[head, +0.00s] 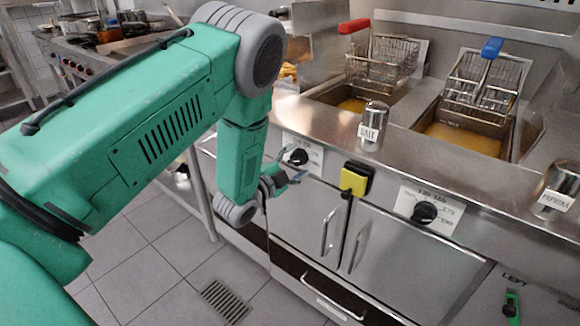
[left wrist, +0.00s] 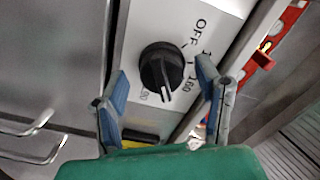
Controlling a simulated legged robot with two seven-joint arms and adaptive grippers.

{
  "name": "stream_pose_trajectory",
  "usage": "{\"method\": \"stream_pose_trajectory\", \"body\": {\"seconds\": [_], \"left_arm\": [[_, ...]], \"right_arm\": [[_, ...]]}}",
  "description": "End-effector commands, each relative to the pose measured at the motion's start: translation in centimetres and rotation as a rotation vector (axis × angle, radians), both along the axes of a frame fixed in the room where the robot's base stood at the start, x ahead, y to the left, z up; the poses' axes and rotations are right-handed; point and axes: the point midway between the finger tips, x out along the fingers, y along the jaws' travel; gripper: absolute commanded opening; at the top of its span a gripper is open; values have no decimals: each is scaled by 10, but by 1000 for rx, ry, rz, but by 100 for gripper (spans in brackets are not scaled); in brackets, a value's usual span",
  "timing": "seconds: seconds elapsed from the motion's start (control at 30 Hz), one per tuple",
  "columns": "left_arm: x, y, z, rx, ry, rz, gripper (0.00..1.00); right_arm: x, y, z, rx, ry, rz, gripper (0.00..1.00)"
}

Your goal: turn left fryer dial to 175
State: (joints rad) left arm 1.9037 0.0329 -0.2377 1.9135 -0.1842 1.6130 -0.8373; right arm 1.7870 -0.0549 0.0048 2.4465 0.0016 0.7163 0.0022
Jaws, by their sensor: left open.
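The left fryer dial (head: 299,157) is a black round knob on a white label plate, on the steel front below the red-handled basket. In the left wrist view the dial (left wrist: 162,68) shows a white pointer line aimed down, slightly right. "OFF" is printed to its upper right; the other marks are partly hidden or hard to read. My left gripper (head: 284,177) is just in front of the dial. In the left wrist view its blue-grey fingers (left wrist: 160,76) are spread on either side of the dial, apparently not pressing it. My right gripper is not in view.
The right fryer dial (head: 425,212) and a yellow-black block (head: 355,179) are on the same front. A salt shaker (head: 373,126) and a paprika shaker (head: 555,189) stand on the ledge. Cabinet door handles (head: 331,230) stick out below. Tiled floor lies clear at left.

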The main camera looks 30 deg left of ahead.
Motion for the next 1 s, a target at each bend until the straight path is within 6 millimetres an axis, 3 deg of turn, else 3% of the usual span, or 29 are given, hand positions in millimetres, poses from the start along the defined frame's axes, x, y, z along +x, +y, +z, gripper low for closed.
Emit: {"method": "stream_pose_trajectory", "body": {"seconds": [0.17,0.4,0.6,1.0], "left_arm": [[-23,2,-1,-1,5,2,58],[-75,7,-3,0,8,2,58],[-106,9,-3,0,7,0,58],[-117,10,-2,-1,5,0,58]], "right_arm": [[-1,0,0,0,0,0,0],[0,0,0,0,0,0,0],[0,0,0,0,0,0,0],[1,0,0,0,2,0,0]]}}
